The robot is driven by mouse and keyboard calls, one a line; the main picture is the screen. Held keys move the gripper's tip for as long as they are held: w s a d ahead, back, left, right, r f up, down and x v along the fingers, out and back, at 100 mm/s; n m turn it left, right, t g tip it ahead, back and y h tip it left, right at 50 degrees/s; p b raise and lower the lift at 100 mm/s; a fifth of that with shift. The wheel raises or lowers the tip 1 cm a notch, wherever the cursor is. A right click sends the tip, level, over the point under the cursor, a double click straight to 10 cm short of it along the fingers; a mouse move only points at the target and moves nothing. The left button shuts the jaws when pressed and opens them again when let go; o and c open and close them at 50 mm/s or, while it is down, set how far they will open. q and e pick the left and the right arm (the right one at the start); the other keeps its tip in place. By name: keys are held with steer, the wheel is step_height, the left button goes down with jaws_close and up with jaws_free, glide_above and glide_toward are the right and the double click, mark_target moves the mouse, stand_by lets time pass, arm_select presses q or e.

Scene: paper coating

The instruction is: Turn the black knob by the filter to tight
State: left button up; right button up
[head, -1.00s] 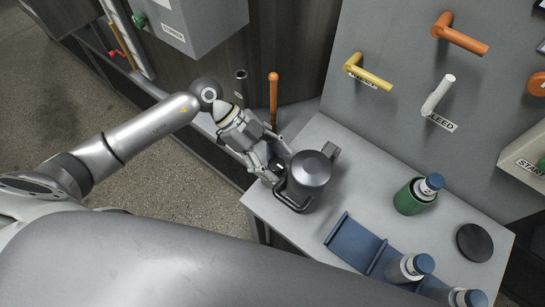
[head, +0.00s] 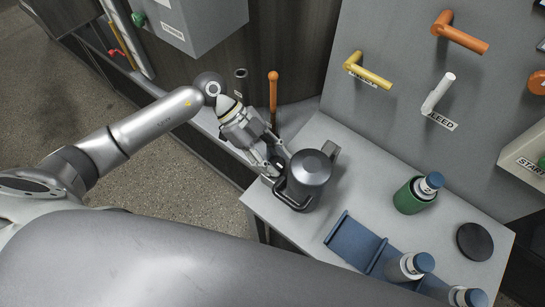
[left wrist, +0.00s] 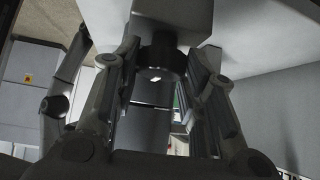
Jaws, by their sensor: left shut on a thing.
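The grey cylindrical filter housing (head: 310,169) stands at the left end of the grey bench in the head view. My left gripper (head: 275,168) reaches down from the left, close beside the housing's left side. In the left wrist view, the black round knob (left wrist: 163,56) sits under a grey block, between the two fingers of my left gripper (left wrist: 165,78). The fingers are shut on the knob. In the head view the knob is hidden by the fingers and the housing, and its turn position cannot be read. My right gripper is not in view.
An orange upright lever (head: 273,98) stands just behind my left gripper. Yellow (head: 370,72), white (head: 437,95) and orange (head: 462,36) handles stick out of the grey panel. A bottle in a green holder (head: 410,200), a blue rack (head: 355,243) and a black disc (head: 475,242) are on the bench.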

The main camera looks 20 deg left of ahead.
arm_select(q)
steer(key=shift+w+m+g+y+b, duration=0.15)
steer(key=shift+m+g, duration=0.25)
steer(key=shift+m, duration=0.15)
steer(key=shift+w+m+g+y+b, duration=0.1)
steer(key=shift+m+g+y+b, duration=0.05)
steer(key=shift+m+g, duration=0.35)
steer(key=shift+d+m+g+y+b, duration=0.1)
steer(key=shift+m+g+y+b, duration=0.35)
steer(key=shift+m, duration=0.5)
steer(key=m+g+y+b, duration=0.1)
steer(key=m, duration=0.1)
steer(key=m+g+y+b, duration=0.1)
steer(key=m+g+b, duration=0.1)
steer(key=m, duration=0.1)
steer(key=shift+w+d+y, duration=0.15)
steer(key=shift+d+y, duration=0.05)
steer(key=shift+y, duration=0.15)
steer(key=shift+m, duration=0.3)
steer(key=shift+y+b, duration=0.3)
steer(key=o, duration=1)
